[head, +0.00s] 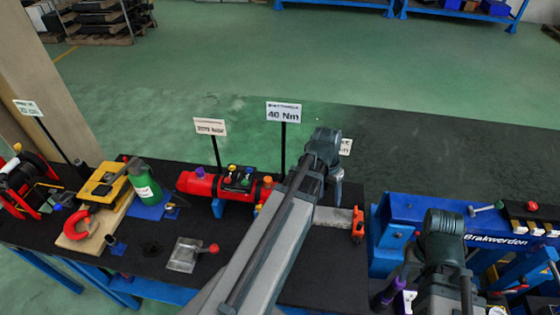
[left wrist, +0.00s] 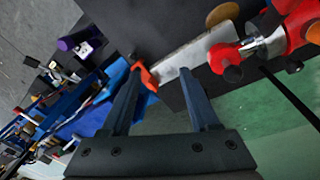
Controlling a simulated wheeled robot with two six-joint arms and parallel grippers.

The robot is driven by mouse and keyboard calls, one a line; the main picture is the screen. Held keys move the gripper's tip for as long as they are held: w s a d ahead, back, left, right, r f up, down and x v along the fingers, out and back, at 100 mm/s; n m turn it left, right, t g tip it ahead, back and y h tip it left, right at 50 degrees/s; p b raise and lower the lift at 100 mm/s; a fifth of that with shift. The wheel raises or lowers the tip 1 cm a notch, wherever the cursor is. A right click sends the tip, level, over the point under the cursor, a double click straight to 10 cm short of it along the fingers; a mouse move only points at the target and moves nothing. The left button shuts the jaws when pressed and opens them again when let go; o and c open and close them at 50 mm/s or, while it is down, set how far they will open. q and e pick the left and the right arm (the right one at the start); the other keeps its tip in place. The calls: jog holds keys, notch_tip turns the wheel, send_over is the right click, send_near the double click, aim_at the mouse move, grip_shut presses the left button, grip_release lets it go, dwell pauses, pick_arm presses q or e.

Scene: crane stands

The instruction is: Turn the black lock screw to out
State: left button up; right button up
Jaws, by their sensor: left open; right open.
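My left gripper (left wrist: 160,72) is open in the left wrist view, its two dark fingers apart with nothing gripped between them. Beyond the fingertips lies a grey metal bar (left wrist: 193,57) with an orange-red end piece (left wrist: 147,77); the bar also shows in the head view (head: 333,216). A red device (left wrist: 272,38) with a metal shaft is at the right of the wrist view. My right gripper's fingers are not visible.
A red cylinder with coloured knobs (head: 225,186) and a "40 Nm" sign (head: 284,112) stand on the black bench. A green bottle (head: 144,183) and a yellow tool (head: 103,184) are left. A blue stand (head: 410,209) is right. A purple-handled object (head: 388,293) lies near the front.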

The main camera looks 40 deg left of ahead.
pick_arm(q)
jog(key=w+a+r+t+h, duration=0.1)
jog(key=w+a+r+h, duration=0.1)
jog(key=a, duration=1.2)
jog(key=t, duration=0.2)
send_near(277, 173)
jog(key=shift+h, duration=0.4)
jog(key=b+x, duration=0.2)
jog(key=b, duration=0.1)
jog(key=b+x, duration=0.3)
jog(key=b, duration=0.1)
jog(key=b+x, duration=0.2)
jog(key=b, duration=0.1)
jog(key=shift+w+a+f, duration=0.1)
jog(key=shift+a+f, duration=0.25)
jog(key=shift+b+x, duration=0.95)
jog(key=shift+b, duration=0.1)
pick_arm(e)
notch_tip(277, 173, down, 11)
jog(key=shift+f, duration=0.15)
pick_arm(q)
jog(key=shift+w+r, duration=0.1)
grip_shut()
